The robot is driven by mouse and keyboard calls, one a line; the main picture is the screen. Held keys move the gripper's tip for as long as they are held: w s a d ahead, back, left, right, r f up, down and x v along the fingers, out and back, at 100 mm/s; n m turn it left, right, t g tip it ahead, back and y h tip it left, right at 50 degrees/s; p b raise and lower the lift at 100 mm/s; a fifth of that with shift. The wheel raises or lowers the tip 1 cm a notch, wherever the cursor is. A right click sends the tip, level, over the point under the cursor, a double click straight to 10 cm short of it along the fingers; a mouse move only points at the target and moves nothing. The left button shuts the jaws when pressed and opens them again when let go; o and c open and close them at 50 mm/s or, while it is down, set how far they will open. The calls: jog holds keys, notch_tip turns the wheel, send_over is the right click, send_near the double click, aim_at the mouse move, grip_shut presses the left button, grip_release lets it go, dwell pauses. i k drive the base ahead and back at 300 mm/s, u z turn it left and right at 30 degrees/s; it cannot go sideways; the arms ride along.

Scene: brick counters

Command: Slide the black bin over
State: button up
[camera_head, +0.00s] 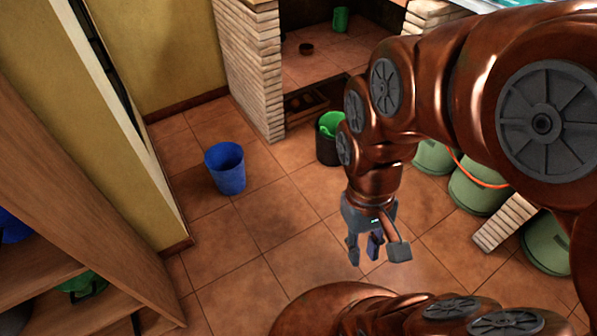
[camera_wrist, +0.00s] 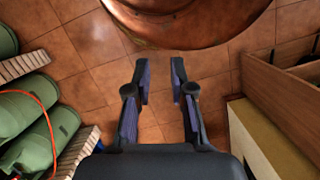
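The black bin (camera_head: 327,151) stands on the tiled floor by the end of the brick counter in the head view. A bright green item (camera_head: 331,124) sits in its top. My arm hides part of its right side. My gripper (camera_head: 364,257) hangs in front of the bin, nearer to me and a little to the right, apart from it. In the wrist view my gripper (camera_wrist: 160,75) has its two fingers spread with bare floor tiles between them. It is open and empty. The bin does not show in the wrist view.
A blue bucket (camera_head: 226,168) stands on the floor to the left. Green cylinders (camera_head: 478,186) lie to the right behind my arm. Wooden shelves (camera_head: 85,190) line the left. The middle floor is clear.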

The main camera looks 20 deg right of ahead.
aim_at(326, 152)
jog(key=z, duration=1.6)
jog(key=k, duration=0.1)
jog(key=u, duration=2.7)
jog(key=i, duration=0.65)
jog(key=z, duration=0.65)
jog(key=i, duration=0.5)
jog(key=z, duration=0.5)
